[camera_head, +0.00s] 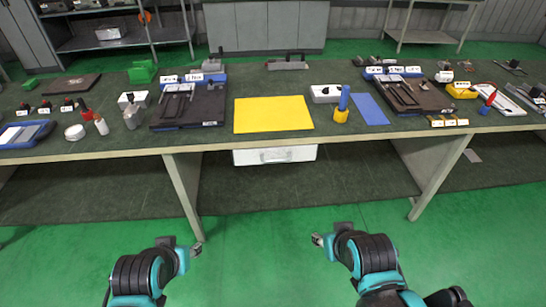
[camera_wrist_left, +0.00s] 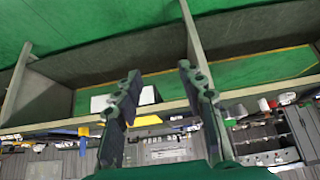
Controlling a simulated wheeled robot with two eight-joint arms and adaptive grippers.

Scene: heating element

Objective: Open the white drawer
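The white drawer (camera_head: 275,156) hangs under the front edge of the long workbench, below the yellow mat. Its front carries a handle and looks pushed in under the top. My left gripper (camera_head: 196,249) is in front of the bench, low and left of the drawer, touching nothing. In the left wrist view its two fingers (camera_wrist_left: 156,76) stand apart with nothing between them, and a white face of the drawer (camera_wrist_left: 98,103) shows partly behind one finger. My right gripper (camera_head: 317,240) is low and right of the drawer, apart from it; its fingers are too small to read.
The dark green bench top (camera_head: 225,99) holds the yellow mat (camera_head: 272,114), tool trays, a blue sheet (camera_head: 370,108) and several small parts. Bench legs (camera_head: 184,190) stand left and right of the drawer. The green floor (camera_head: 262,225) before the bench is clear.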

